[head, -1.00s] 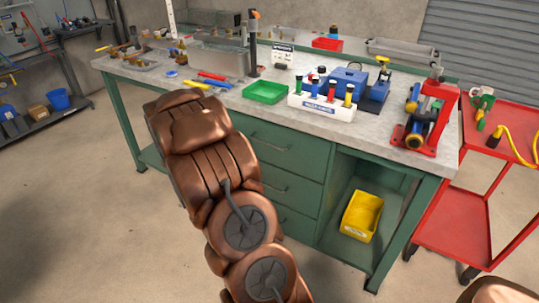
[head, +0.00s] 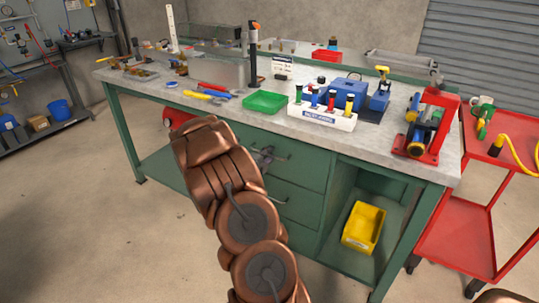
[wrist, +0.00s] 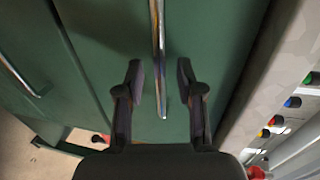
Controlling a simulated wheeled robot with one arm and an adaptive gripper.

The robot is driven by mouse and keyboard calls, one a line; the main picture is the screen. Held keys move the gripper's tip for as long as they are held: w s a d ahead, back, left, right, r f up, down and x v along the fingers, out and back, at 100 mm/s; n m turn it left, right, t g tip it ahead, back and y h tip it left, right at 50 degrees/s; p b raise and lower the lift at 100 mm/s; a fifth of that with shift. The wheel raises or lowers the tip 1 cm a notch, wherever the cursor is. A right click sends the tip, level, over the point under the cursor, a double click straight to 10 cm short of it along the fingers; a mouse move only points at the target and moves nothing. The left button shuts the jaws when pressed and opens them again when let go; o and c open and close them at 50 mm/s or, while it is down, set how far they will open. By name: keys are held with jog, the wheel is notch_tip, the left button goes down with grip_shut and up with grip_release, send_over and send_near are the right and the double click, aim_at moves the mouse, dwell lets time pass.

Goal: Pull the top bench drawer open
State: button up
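The green top drawer (head: 305,165) is in the bench, right under the grey worktop, and looks shut. Its metal bar handle (wrist: 158,45) runs down the middle of the wrist view. My gripper (wrist: 160,80) is open, with one dark finger on each side of the handle near its end. Gaps show between the fingers and the bar; I cannot tell the depth. In the head view my gripper (head: 265,158) is at the top drawer's front, and my arm hides part of the drawers.
A lower drawer's handle (wrist: 18,75) shows at left in the wrist view. A yellow bin (head: 363,228) sits in the bench's open bay. A red cart (head: 475,235) stands at right. The worktop (head: 220,105) carries a green tray (head: 265,102) and tools. Floor at left is clear.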

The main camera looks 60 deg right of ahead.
jog(key=shift+w+d+f, duration=0.1)
jog(key=shift+d, duration=0.4)
grip_shut()
dwell(0.5)
